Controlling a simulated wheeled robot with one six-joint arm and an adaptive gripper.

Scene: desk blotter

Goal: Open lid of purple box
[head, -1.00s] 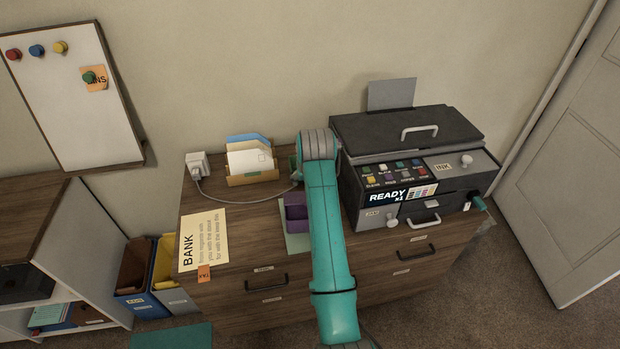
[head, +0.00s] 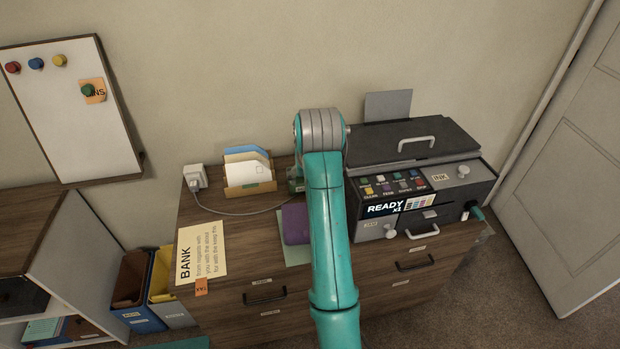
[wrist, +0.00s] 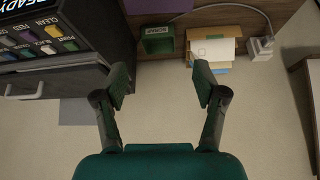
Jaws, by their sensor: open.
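The purple box (head: 295,224) is on the desk top in the head view, just left of my arm, which hides its right part. It shows as one mostly flat purple face, and I cannot tell how its lid stands. In the wrist view only a purple strip (wrist: 173,2) shows at the top edge. My gripper (wrist: 162,84) is open and empty, its two fingers spread wide. It points past the desk's back edge in the wrist view, apart from the purple strip. In the head view my arm hides the gripper.
The dark printer (head: 425,190) stands close right of my arm. A green box marked SCRAP (wrist: 158,42) and an envelope holder (head: 249,188) are at the back. A charger (head: 196,177) with a cable and a BANK paper (head: 202,253) lie left. The desk's left middle is clear.

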